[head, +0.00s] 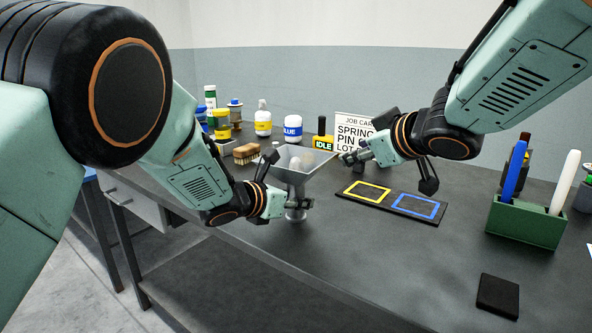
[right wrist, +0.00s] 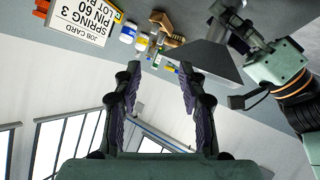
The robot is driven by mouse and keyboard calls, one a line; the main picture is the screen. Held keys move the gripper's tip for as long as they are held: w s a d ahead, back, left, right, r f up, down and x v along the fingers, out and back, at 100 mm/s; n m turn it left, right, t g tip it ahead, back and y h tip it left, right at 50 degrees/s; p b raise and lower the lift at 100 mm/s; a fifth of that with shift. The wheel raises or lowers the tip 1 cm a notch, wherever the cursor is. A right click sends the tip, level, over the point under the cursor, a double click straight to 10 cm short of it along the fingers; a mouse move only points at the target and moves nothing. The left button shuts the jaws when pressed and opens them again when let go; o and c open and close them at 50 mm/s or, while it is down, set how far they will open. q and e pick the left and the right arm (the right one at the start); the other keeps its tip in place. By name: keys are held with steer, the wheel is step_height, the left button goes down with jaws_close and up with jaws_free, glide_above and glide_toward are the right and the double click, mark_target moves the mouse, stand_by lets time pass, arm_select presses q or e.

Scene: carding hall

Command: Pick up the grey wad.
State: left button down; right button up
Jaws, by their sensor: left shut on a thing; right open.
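A grey funnel (head: 318,160) with a wide square mouth stands upright on the bench, its narrow stem and foot below. A small pale grey lump (head: 296,163), which looks like the grey wad, shows inside the mouth. My left gripper (head: 292,203) is shut on the funnel low on its stem. The right wrist view also shows the funnel (right wrist: 212,64), with my left gripper (right wrist: 243,36) at its narrow part; the wad is hidden there. My right gripper (head: 347,158) is open and empty, right of the funnel's mouth. Its spread fingers (right wrist: 159,70) show in the right wrist view.
A black board (head: 391,205) with yellow and blue outlined squares lies right of the funnel. A job card (head: 354,131), bottles (head: 293,128) and a brush (head: 246,153) stand behind. A green holder (head: 525,222) and black slab (head: 498,296) are at right. The front middle bench is clear.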

mark_target(299, 160)
steer(key=s+a+m+g+y, duration=0.1)
steer(key=s+a+y, duration=0.25)
steer(key=a, duration=0.25)
steer(key=shift+y, duration=0.25)
steer(key=x, duration=1.1)
steer(key=shift+w+d+f, duration=0.15)
steer(key=shift+w, duration=0.45)
steer(key=shift+c, duration=0.4)
steer(key=c, duration=0.4)
